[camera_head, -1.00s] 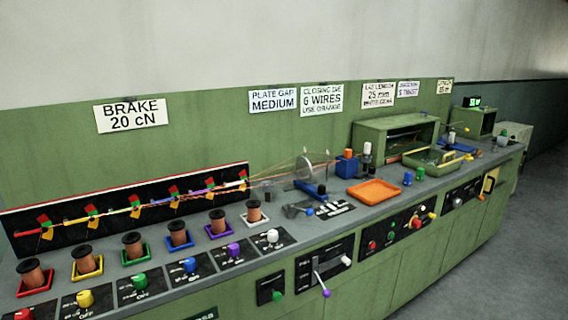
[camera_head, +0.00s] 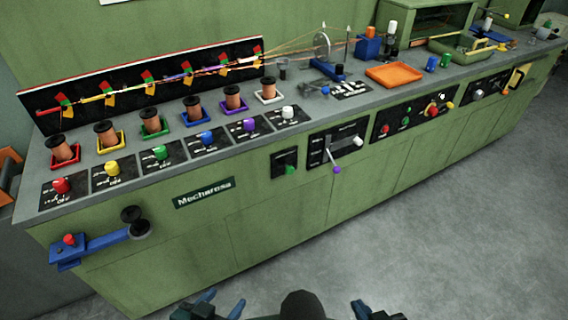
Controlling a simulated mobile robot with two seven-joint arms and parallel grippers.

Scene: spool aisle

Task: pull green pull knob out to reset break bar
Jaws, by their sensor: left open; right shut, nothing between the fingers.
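A green knob (camera_head: 290,170) sits on a small black panel (camera_head: 283,158) on the front face of the green bench (camera_head: 250,230). A green knob (camera_head: 160,152) also stands on the bench top, and a small green button (camera_head: 405,124) is on a front panel to the right. Which part is the break bar I cannot tell. My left gripper (camera_head: 222,304) is open at the bottom edge, well below the knobs. My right gripper (camera_head: 374,312) is shut and empty at the bottom edge, partly cut off. Neither touches the bench.
A lever with a purple end (camera_head: 337,169) sticks out just right of the small panel. A blue bracket (camera_head: 95,246) with a red button juts from the bench's left end. Copper spools (camera_head: 205,107) and an orange tray (camera_head: 394,75) are on top. The grey floor (camera_head: 450,220) at right is clear.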

